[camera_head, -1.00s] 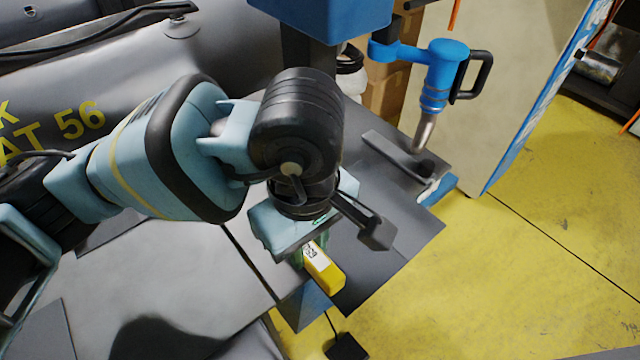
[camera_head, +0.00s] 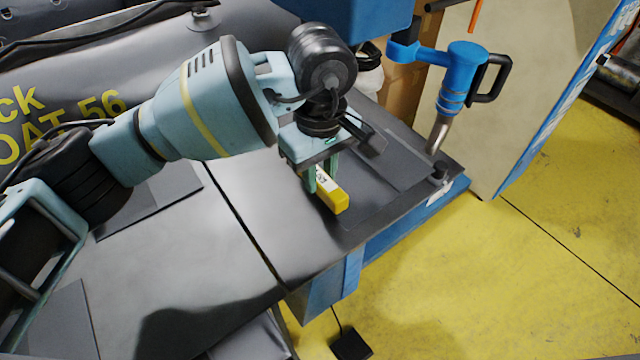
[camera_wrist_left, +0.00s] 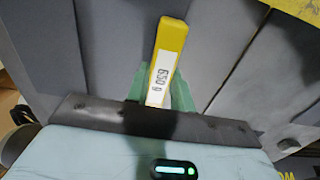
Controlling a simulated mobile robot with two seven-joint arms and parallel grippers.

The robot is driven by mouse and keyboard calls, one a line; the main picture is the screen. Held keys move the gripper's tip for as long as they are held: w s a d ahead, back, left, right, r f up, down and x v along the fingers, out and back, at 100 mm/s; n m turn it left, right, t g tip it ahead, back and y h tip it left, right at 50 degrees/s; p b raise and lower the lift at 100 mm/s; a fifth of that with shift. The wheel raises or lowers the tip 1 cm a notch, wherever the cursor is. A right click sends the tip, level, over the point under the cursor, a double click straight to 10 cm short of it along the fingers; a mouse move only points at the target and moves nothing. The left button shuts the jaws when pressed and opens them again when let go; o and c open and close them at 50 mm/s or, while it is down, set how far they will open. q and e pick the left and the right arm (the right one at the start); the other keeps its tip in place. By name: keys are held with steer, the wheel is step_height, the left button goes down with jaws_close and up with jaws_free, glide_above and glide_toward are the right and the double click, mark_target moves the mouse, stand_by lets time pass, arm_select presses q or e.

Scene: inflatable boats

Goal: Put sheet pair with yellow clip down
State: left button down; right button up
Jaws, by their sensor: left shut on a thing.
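The yellow clip (camera_head: 331,193) is a bar with a white label, and it sits on the dark grey sheet pair (camera_head: 385,190) over the right end of the table. My left gripper (camera_head: 318,184) points down, its green fingers shut on the clip. In the left wrist view the clip (camera_wrist_left: 168,45) reads "650 g" and stands between the green fingers (camera_wrist_left: 153,90). The sheets look flat and close to the tabletop; I cannot tell whether they touch it fully. My right gripper is not in view.
The grey table (camera_head: 215,235) has a dark seam across it and free room left of the seam. A blue heat tool (camera_head: 457,80) hangs with its nozzle above the table's right corner. A grey inflatable boat (camera_head: 130,60) lies behind. Yellow floor (camera_head: 480,280) is at right.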

arm_select(q)
steer(key=shift+f, duration=1.85)
steer(key=c, duration=1.2)
jaws_free()
step_height(320, 180, up, 12)
steer(key=shift+r, duration=0.15)
